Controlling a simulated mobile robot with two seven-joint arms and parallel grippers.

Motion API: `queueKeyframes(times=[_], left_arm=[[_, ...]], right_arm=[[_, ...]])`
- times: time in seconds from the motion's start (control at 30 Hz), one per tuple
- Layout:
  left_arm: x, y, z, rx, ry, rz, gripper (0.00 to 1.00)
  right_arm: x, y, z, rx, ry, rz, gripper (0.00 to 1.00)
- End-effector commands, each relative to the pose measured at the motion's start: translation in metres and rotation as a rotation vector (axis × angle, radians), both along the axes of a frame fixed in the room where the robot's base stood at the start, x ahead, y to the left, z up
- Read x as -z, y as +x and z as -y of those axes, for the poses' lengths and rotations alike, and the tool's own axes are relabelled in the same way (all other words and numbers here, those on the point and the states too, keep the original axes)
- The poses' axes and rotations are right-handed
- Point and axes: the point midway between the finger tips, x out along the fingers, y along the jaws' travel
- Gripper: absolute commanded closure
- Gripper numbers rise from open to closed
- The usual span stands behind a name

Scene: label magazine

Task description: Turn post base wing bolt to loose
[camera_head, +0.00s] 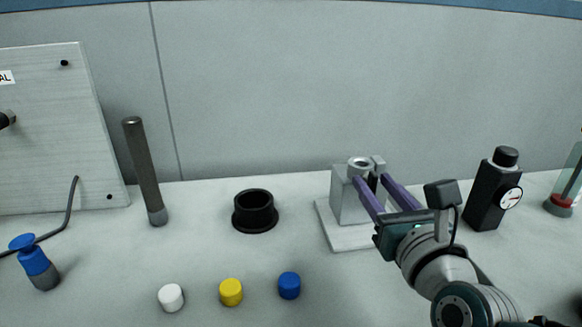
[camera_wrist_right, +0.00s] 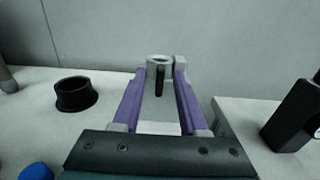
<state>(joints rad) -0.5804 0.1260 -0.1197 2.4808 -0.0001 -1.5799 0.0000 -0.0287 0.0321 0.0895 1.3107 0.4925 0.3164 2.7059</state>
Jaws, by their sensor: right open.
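The post base (camera_head: 346,199) is a grey block with a round collar on top, standing on a pale plate. My right gripper (camera_head: 371,179) reaches it from the front right, its two purple fingers open and spread apart at the top of the block. In the right wrist view, the fingers (camera_wrist_right: 160,76) point at the post base's collar (camera_wrist_right: 159,60). A dark upright piece (camera_wrist_right: 160,99), likely the wing bolt, shows between them. It looks upright, with space on both sides. Whether any finger touches the block is unclear. My left gripper is out of view.
A dark metal post (camera_head: 144,175) stands at left, near a panel (camera_head: 60,140). A black ring (camera_head: 255,212) sits left of the post base. White (camera_head: 171,297), yellow (camera_head: 231,292) and blue (camera_head: 289,285) caps lie in front. A black gauge body (camera_head: 485,200) stands at right.

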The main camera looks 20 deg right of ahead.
Motion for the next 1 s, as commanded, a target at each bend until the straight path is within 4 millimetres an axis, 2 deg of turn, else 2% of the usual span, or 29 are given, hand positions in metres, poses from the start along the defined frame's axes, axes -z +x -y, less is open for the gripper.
queueKeyframes(times=[0.07, 0.43, 1.0], left_arm=[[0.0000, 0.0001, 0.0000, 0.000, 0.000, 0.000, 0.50], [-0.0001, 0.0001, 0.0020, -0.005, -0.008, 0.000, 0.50], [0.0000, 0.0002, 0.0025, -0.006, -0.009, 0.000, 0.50]], right_arm=[[0.0001, -0.0002, 0.0001, 0.000, -0.001, 0.000, 0.57], [0.0002, -0.0005, -0.0002, 0.000, -0.001, 0.000, 0.99], [0.0002, -0.0005, -0.0003, 0.000, -0.018, -0.004, 1.00]])
